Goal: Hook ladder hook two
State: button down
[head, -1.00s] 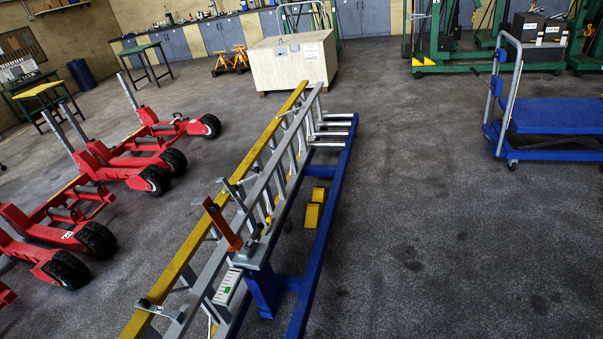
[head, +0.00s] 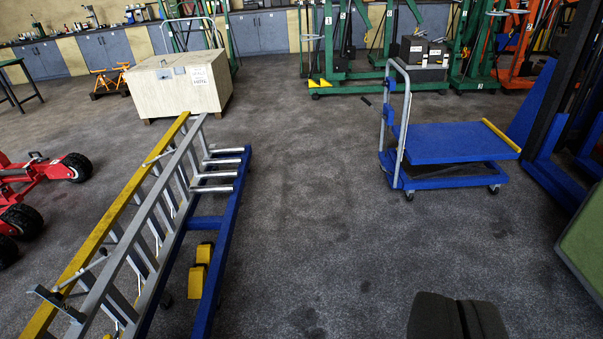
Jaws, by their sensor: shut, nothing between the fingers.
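A long ladder with grey rails and rungs (head: 143,232) and a yellow rail (head: 115,220) lies along a blue frame (head: 225,220) at the left. A small grey bracket, perhaps a ladder hook (head: 60,302), sticks out on the ladder's near left side. I cannot tell which hook is hook two. My gripper (head: 459,312), dark and blocky, shows at the bottom edge right of centre. Its two dark fingers are together with nothing between them. It is well right of the ladder, apart from it.
A blue platform trolley (head: 450,143) stands right of centre. A pale wooden crate (head: 175,88) stands beyond the ladder. Red wheeled jacks (head: 30,185) are at the left, and a blue column stand (head: 560,120) is at the far right. The middle floor is clear.

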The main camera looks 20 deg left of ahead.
aim_at(78, 318)
jog(key=u, duration=0.5)
jog(key=i, duration=1.25)
jog(key=u, duration=0.7)
jog(key=k, duration=0.85)
jog(key=u, duration=0.2)
jog(key=i, duration=0.95)
jog(key=z, duration=0.05)
